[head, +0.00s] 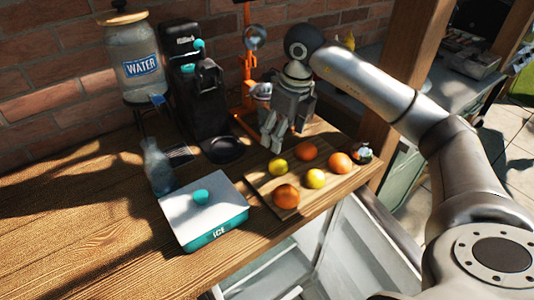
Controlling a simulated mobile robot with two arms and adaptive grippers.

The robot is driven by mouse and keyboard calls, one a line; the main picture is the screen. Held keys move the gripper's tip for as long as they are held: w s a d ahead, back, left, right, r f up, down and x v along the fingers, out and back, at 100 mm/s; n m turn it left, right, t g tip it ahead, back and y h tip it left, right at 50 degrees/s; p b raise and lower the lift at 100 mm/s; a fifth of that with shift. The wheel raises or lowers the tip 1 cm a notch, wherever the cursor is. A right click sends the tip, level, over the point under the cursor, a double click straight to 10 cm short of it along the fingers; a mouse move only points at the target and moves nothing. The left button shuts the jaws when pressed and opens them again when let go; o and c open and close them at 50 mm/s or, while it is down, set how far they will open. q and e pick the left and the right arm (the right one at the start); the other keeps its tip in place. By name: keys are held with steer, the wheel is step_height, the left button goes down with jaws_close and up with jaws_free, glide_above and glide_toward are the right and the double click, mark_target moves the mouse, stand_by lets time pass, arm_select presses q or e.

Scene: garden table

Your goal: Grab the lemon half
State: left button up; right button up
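A wooden cutting board (256,185) on the table holds several round fruits. Two are yellow: one (278,167) at the board's left back and one (316,179) nearer its front. Both look like lemons; I cannot tell which, if either, is the lemon half. My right gripper (271,148) points down above the back left of the board, just behind the left yellow fruit and apart from it. Its fingers look close together, but I cannot tell whether they are open or shut. Nothing is visibly held. My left gripper is not in view.
Three orange fruits (286,197) share the board. A white and teal ice box (203,213) stands left of it, with a glass bottle (158,167) behind. A black juicer or coffee machine (198,95) and a water dispenser (136,62) stand by the brick wall. The table's left front is clear.

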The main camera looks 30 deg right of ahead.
mark_target(279, 161)
steer(key=shift+s+f, duration=0.1)
steer(key=shift+f, duration=0.8)
step_height(279, 161, down, 3)
steer(key=shift+s+r+p, duration=0.1)
steer(key=shift+p, duration=0.35)
steer(key=shift+a+f, duration=0.1)
steer(key=shift+f, duration=0.25)
steer(key=f+p, duration=0.1)
steer(key=f, duration=0.1)
steer(key=w+f+p, duration=0.1)
steer(key=f, duration=0.1)
steer(key=shift+a+f, duration=0.1)
steer(key=shift+f, duration=0.4)
steer(key=c, duration=1.1)
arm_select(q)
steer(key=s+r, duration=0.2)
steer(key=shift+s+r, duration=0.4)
arm_select(e)
steer(key=shift+c, duration=0.2)
